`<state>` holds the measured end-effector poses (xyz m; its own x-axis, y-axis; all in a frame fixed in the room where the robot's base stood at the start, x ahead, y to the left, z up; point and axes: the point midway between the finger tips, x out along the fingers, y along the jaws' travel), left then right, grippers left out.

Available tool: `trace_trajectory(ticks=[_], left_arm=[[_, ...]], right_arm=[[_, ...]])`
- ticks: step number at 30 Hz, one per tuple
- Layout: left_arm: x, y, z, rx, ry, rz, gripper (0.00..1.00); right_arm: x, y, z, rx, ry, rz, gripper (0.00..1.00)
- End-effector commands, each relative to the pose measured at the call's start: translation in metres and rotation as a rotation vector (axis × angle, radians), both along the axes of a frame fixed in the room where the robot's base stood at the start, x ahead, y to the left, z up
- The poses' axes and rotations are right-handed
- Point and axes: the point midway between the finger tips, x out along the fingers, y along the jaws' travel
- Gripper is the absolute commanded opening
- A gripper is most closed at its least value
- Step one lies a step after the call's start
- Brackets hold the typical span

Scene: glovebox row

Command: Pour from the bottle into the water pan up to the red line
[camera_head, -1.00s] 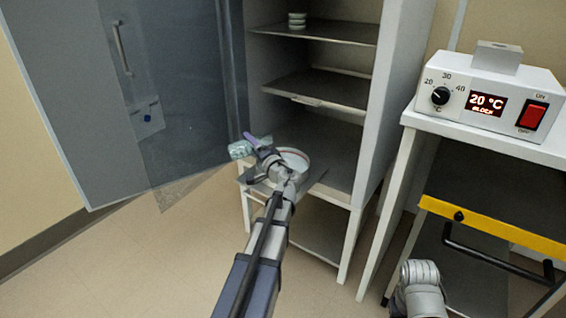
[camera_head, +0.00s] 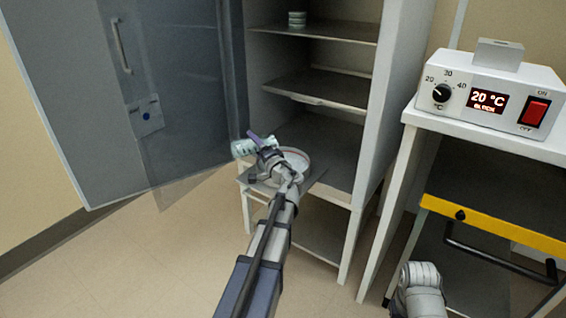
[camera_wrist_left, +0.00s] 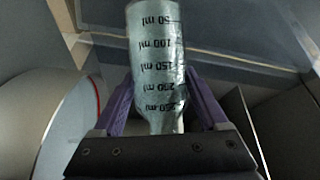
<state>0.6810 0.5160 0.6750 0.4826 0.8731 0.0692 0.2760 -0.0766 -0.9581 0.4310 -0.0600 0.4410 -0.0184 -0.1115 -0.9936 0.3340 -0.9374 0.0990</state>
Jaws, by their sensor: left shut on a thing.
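The clear bottle (camera_head: 243,148) is in my left gripper (camera_head: 260,146), beside the left rim of the pan in the head view. It lies strongly tilted there. In the left wrist view the bottle (camera_wrist_left: 157,50) stands between the purple fingers of my left gripper (camera_wrist_left: 160,105), its ml marks showing and its narrow neck towards the gripper. I cannot tell the water level.
The cabinet's grey door (camera_head: 70,90) and a clear inner door (camera_head: 190,110) stand open at the left. Shelves (camera_head: 325,90) are above the pan. A control box (camera_head: 490,95) reading 20 °C is on the white stand at the right. Part of my right arm shows below.

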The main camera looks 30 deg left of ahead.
Motion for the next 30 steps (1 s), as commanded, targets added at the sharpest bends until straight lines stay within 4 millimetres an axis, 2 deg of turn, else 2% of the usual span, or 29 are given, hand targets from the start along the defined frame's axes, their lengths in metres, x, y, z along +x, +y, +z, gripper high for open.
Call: trace_trajectory(ticks=[30], left_arm=[[0.0039,-0.0052,-0.0019,0.051,0.038,0.000,0.00]], right_arm=[[0.0000,-0.0001,-0.0076,0.000,0.000,-0.002,0.50]])
